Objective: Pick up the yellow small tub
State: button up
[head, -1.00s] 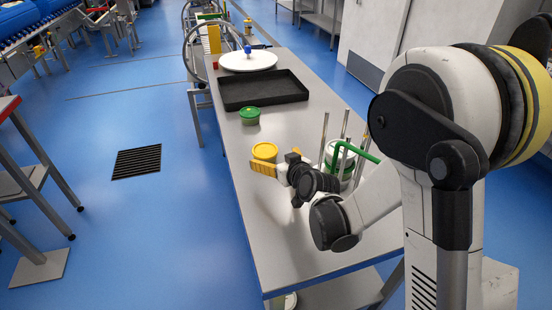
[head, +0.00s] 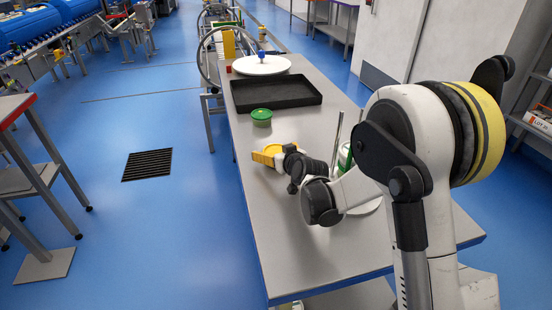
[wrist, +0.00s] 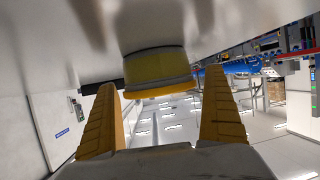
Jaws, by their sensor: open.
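The yellow small tub (head: 273,149) stands on the long grey table and is partly hidden behind my gripper in the head view. In the wrist view the tub (wrist: 157,68) shows upside down, with a yellow lid and a paler yellowish body. My gripper (head: 272,158) is low over the table at the tub's near side. Its two yellow fingers (wrist: 160,92) are apart in the wrist view, with the tub showing between and beyond them. A gap shows on each side of the tub, and I cannot tell how far it reaches between the fingers.
A green-lidded tub (head: 261,117) stands farther back on the table (head: 300,240). Behind it lie a black tray (head: 290,103) and a white disc (head: 245,68) with a blue knob. A carrier with upright rods and a green-and-white tub (head: 344,158) is partly hidden behind my arm.

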jog(key=c, duration=1.4)
